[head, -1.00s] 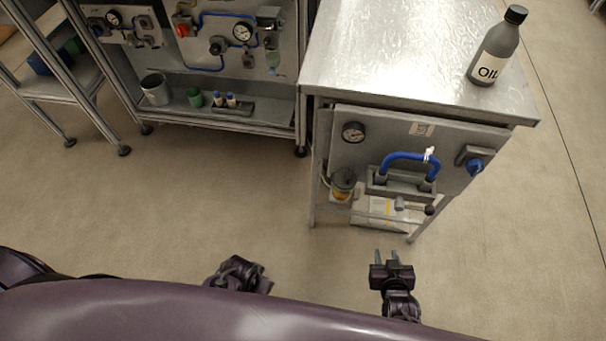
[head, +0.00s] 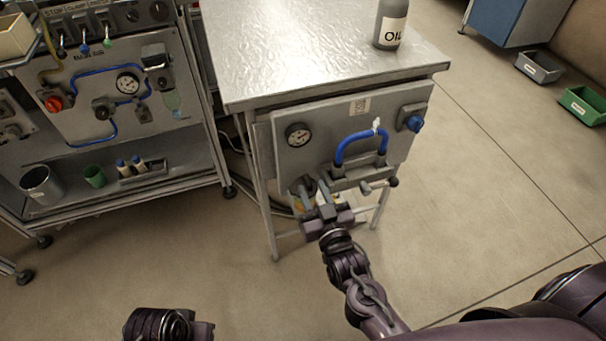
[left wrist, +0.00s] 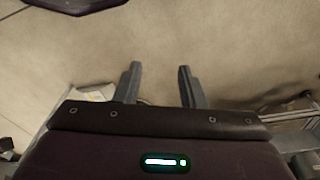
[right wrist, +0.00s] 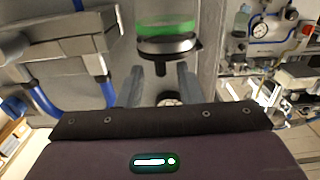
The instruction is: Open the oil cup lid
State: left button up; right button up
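The oil cup (right wrist: 165,27), clear with green liquid, shows at the top of the right wrist view, which looks upside down. Its dark grey lid (right wrist: 168,47) sits across the cup's end, with a small stem (right wrist: 160,68) pointing between my right fingers. My right gripper (right wrist: 162,88) is open and empty, its fingers on either side of the stem; contact cannot be told. In the head view the right gripper (head: 316,190) is below the panel's gauge and largely hides the cup. My left gripper (left wrist: 158,85) is open and empty over bare floor.
The front panel (head: 330,125) carries a gauge (head: 299,135), a blue hose (head: 348,140) and a blue knob (head: 415,123) beside the cup. An oil bottle (head: 391,25) stands on the metal tabletop (head: 275,60). A second rig (head: 120,130) stands at left.

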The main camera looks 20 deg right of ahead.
aim_at(305, 174)
jog(key=w, duration=0.5)
jog(key=shift+w+a+b, duration=0.15)
jog(key=shift+w+b, duration=0.2)
jog(key=shift+r, duration=0.1)
grip_shut()
